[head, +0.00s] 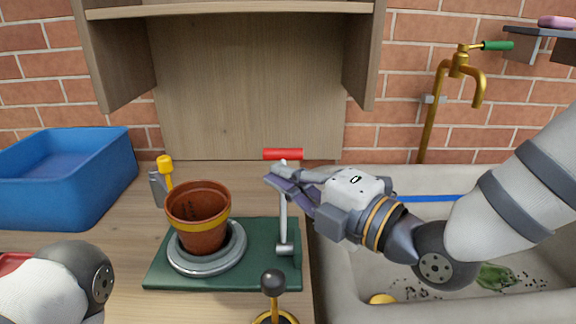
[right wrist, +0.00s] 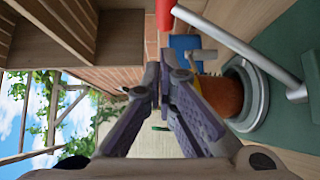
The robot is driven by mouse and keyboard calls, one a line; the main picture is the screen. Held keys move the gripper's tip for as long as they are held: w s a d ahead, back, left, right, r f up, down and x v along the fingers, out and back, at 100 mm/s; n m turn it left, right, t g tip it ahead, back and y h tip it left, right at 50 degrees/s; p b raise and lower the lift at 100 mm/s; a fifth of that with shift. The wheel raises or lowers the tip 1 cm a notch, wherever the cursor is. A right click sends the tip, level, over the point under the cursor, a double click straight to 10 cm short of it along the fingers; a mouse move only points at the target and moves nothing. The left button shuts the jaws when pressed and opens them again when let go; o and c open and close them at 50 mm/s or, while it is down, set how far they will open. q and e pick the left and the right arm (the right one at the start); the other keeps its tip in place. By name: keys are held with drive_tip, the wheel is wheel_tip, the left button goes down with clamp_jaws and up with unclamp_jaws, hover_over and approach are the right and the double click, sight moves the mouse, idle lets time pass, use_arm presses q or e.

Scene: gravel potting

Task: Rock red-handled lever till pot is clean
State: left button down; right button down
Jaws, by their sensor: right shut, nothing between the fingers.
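The red-handled lever (head: 283,154) stands nearly upright at the right side of a green base (head: 262,272). A terracotta pot (head: 200,235) with a yellow band sits on a grey round plate (head: 180,262) on that base. Dark marks show inside the pot. My right gripper (head: 270,180) is shut and empty, beside the lever's rod just below the red handle. In the right wrist view, the gripper (right wrist: 155,82) shows with the rod (right wrist: 240,45) to its right; I cannot tell whether they touch. My left gripper is out of view.
A blue bin (head: 70,175) stands at the left. A yellow-topped piece (head: 165,168) is behind the pot, and a black-knobbed lever (head: 272,283) is in front of the base. A sink (head: 335,285) with a brass tap (head: 459,66) lies at the right.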

sight(276, 157)
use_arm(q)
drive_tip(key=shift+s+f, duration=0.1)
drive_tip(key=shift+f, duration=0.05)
use_arm(e)
drive_tip(key=shift+w+d, duration=0.15)
drive_tip(key=shift+w, duration=1.6)
drive_tip(key=shift+w+f, duration=0.3)
drive_tip(key=shift+w, duration=0.55)
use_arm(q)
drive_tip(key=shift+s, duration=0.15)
use_arm(e)
drive_tip(key=shift+s, duration=0.1)
